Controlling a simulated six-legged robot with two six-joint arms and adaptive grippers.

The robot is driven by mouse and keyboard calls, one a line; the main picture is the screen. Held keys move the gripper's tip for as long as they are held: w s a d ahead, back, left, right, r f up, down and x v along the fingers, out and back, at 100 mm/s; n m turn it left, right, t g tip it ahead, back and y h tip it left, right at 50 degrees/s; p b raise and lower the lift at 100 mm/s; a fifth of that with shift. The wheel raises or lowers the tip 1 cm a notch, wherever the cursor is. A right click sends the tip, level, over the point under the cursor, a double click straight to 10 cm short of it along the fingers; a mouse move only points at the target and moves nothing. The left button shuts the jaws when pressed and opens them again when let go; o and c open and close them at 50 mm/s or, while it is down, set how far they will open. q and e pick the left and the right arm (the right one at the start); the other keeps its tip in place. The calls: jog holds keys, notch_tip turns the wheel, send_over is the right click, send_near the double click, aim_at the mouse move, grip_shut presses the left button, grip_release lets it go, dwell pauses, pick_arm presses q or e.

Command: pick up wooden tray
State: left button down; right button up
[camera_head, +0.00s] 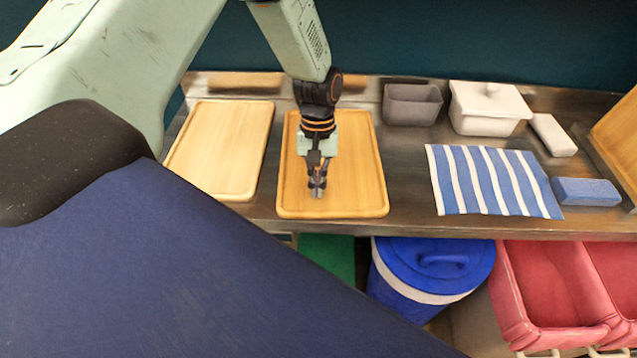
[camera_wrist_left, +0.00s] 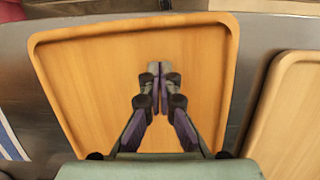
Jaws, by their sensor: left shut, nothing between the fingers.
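Two wooden trays lie flat side by side on the metal counter. The lighter tray (camera_head: 222,150) is on the left, and the more orange tray (camera_head: 358,160) is to its right. My left gripper (camera_head: 317,191) points down over the orange tray, over its front half. Its fingers are together with nothing between them. In the left wrist view the gripper (camera_wrist_left: 164,72) shows shut over the middle of the orange tray (camera_wrist_left: 95,90), with the lighter tray (camera_wrist_left: 295,120) at the right edge. I cannot tell whether the fingertips touch the tray. My right gripper is not in view.
A striped blue cloth (camera_head: 490,180), a grey bin (camera_head: 412,104), a white lidded container (camera_head: 488,112), a white block (camera_head: 553,135) and a blue sponge (camera_head: 586,191) are on the counter (camera_head: 405,180) to the right. Below stand a blue lidded bucket (camera_head: 435,265) and red crates (camera_head: 545,290).

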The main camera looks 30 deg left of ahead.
aim_at(318, 215)
pick_arm(q)
jog(key=s+d+p, duration=0.1)
jog(key=s, duration=0.1)
jog(key=s+d+p, duration=0.1)
jog(key=s+d, duration=0.1)
jog(key=s+d+p, duration=0.1)
jog(key=s+p, duration=0.1)
jog(key=shift+s+d+r, duration=0.15)
jog(key=shift+s+d, duration=0.05)
jog(key=shift+d, duration=0.1)
jog(key=shift+s+d, duration=0.15)
jog(key=shift+s, duration=0.55)
jog(key=shift+d, duration=0.1)
jog(key=shift+w+d, duration=0.1)
jog(key=shift+w, duration=0.05)
jog(key=shift+w, duration=0.1)
